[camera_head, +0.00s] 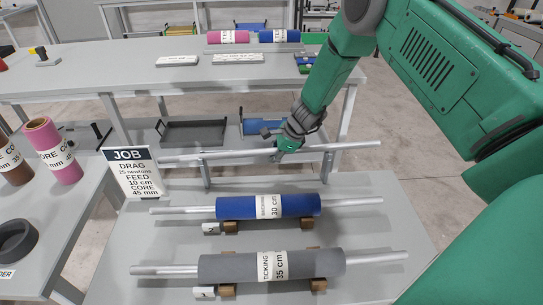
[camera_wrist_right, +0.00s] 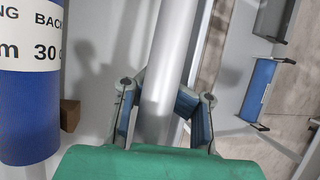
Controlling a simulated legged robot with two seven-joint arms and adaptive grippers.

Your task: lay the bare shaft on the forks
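The bare shaft (camera_head: 345,147) is a long silver rod at the back of the near bench, running left to right. It also shows in the wrist view (camera_wrist_right: 170,55), passing between the fingers of my right gripper. My right gripper (camera_head: 287,146) is on the shaft near its middle, fingers on both sides and seemingly closed against it. The forks are upright grey supports, one at left (camera_head: 205,175) and one at right (camera_head: 334,162), under the shaft. I cannot tell whether the shaft touches them. My left gripper is not in view.
A blue roll (camera_head: 240,207) and a grey roll (camera_head: 325,264) lie on shafts over wooden blocks in front. A JOB sign (camera_head: 131,172) stands at left, close to the shaft's left end. A side table (camera_head: 85,205) holds more rolls. Bare bench shows at right.

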